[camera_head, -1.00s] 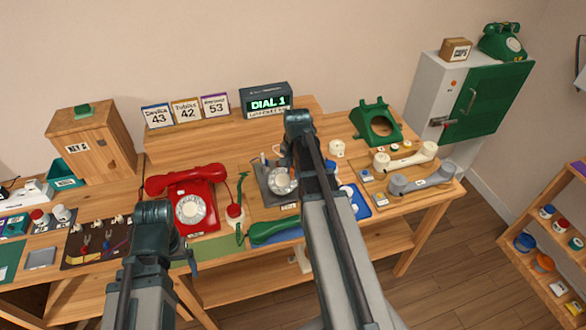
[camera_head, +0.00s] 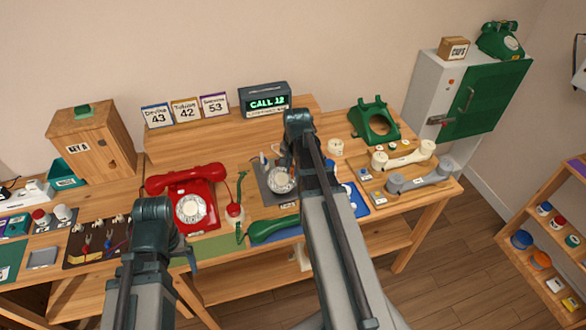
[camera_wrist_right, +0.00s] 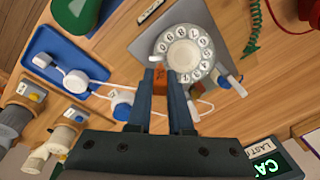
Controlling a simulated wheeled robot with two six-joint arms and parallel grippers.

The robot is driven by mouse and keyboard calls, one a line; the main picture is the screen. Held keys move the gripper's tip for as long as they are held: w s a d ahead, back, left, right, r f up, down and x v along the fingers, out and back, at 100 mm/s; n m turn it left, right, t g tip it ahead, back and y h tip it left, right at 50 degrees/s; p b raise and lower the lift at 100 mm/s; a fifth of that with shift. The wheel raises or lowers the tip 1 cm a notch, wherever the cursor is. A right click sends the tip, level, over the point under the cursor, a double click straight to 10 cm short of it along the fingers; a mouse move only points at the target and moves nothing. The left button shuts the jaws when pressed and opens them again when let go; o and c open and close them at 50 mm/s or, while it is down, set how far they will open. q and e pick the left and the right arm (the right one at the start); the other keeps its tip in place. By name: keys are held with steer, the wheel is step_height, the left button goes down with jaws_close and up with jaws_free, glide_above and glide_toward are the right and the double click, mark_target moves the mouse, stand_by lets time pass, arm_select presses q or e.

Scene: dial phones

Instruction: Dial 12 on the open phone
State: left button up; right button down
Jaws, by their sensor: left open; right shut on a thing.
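The open phone's white rotary dial (camera_head: 281,180) sits on a grey plate (camera_head: 264,184) in the middle of the table. It also shows in the right wrist view (camera_wrist_right: 183,52). My right gripper (camera_wrist_right: 168,75) reaches to the rim of the dial, its two fingers a little apart. A small orange-brown piece (camera_wrist_right: 160,82) shows between them, and the gripper is shut on it. In the head view my right arm hides most of that gripper. My left gripper (camera_head: 190,256) is open, low in front of the red phone.
A red phone (camera_head: 191,197) stands left of the dial. A green handset (camera_head: 275,229) lies in front, and a blue tray (camera_wrist_right: 52,62) and white cables lie beside the plate. A green phone shell (camera_head: 374,122) and pale and grey handsets are at the right.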

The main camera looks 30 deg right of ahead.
arm_select(q)
steer(key=shift+r, duration=0.1)
arm_select(e)
steer(key=shift+r, duration=0.1)
arm_select(q)
step_height(320, 180, up, 6)
steer(key=p, duration=0.6)
steer(key=shift+r, duration=0.15)
arm_select(e)
step_height(320, 180, up, 6)
steer(key=s, duration=0.2)
steer(key=shift+s+a+r, duration=0.15)
steer(key=shift+s+a, duration=0.15)
steer(key=shift+s, duration=0.1)
